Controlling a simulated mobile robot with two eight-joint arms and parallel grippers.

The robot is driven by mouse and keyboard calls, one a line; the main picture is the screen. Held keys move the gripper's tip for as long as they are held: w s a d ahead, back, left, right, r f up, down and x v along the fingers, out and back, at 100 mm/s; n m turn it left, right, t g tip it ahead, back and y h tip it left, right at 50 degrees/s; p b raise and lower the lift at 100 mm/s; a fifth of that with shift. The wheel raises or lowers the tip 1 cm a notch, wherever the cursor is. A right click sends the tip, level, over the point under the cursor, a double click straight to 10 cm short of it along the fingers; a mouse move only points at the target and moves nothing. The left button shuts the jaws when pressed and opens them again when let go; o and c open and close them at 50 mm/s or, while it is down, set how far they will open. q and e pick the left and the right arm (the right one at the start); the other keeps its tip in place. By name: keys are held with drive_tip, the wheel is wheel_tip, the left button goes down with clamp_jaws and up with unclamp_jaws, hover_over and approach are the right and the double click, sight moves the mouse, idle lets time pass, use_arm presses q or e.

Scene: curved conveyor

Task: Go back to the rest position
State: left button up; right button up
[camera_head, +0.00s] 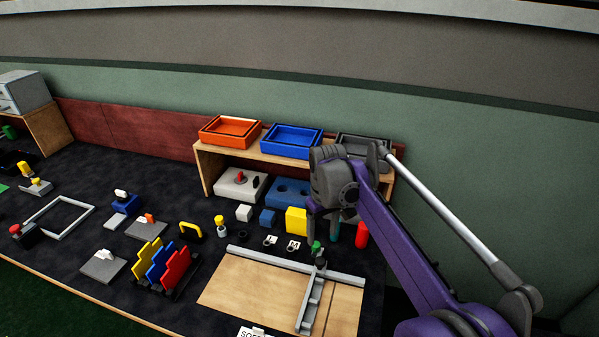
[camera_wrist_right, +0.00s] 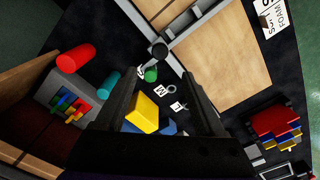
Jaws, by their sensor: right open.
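My right gripper (camera_head: 323,218) hangs over the right part of the dark table, in front of the wooden shelf (camera_head: 203,165). In the right wrist view its two fingers (camera_wrist_right: 165,88) are spread apart with nothing held between them. A yellow block (camera_head: 296,221) stands just left of the gripper in the head view; it also shows in the right wrist view (camera_wrist_right: 143,112), below and between the fingers. A red cylinder (camera_head: 361,236) stands to the right of the gripper. A teal cylinder (camera_wrist_right: 107,82) lies beyond the left finger in the right wrist view. My left gripper is not in view.
Orange (camera_head: 230,132), blue (camera_head: 291,141) and dark grey trays sit on the shelf. A wooden board (camera_head: 250,286) with grey rails lies in front of the gripper. A rack of coloured plates (camera_head: 165,265) and several small parts fill the table's left side.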

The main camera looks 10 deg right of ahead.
drive_tip(key=s+d+r+m+t+p, duration=0.1)
drive_tip(key=s+r+p, duration=0.1)
drive_tip(key=s, duration=0.5)
drive_tip(key=s+d+r+m+t+p, duration=0.1)
drive_tip(key=s+r+t+p, duration=0.15)
drive_tip(key=s, duration=0.55)
drive_tip(key=s+f+m+t+p, duration=0.1)
drive_tip(key=s+f, duration=0.4)
drive_tip(key=s, duration=0.8)
drive_tip(key=shift+d+m+t+p, duration=0.4)
drive_tip(key=shift+t+p, duration=0.05)
drive_tip(key=shift+p, duration=0.15)
